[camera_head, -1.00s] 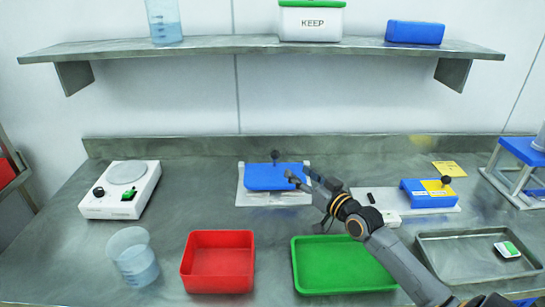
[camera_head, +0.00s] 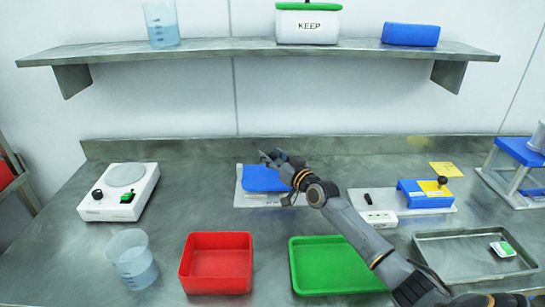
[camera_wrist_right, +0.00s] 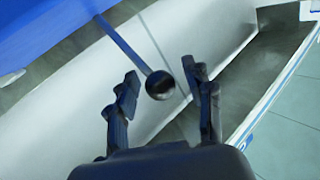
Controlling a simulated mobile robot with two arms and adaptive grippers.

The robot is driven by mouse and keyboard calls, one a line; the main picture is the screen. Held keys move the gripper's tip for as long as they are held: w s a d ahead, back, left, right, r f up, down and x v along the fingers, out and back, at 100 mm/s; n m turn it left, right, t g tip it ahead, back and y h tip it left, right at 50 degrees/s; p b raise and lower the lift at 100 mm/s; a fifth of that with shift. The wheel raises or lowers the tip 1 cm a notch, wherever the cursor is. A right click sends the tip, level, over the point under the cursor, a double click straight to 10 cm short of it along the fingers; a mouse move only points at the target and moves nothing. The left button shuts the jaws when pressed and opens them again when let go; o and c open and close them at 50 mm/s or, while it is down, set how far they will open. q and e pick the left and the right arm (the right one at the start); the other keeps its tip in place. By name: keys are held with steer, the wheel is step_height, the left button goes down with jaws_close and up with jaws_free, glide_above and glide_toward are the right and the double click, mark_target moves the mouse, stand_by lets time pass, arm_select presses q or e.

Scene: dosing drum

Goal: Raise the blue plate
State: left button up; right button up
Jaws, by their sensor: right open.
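The blue plate (camera_head: 258,181) sits on a pale base (camera_head: 248,200) near the back middle of the bench. In the right wrist view the blue plate (camera_wrist_right: 50,25) fills the upper left. A thin blue stem (camera_wrist_right: 125,45) runs to a round black knob (camera_wrist_right: 160,85), which lies between my right fingertips in that picture. My right gripper (camera_head: 273,157) is open over the plate and hides the knob in the head view. It also shows in the wrist view (camera_wrist_right: 161,76), with a gap on both sides of the knob. My left gripper is out of view.
A red tray (camera_head: 218,235) and a green tray (camera_head: 335,262) stand in front. A blue and yellow fixture (camera_head: 425,193) is to the right, with a metal tray (camera_head: 460,265) before it. A hotplate (camera_head: 120,192) and a beaker (camera_head: 133,262) are left. A shelf (camera_head: 260,48) spans above.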

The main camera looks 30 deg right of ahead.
jaws_close()
steer(key=shift+r, duration=0.1)
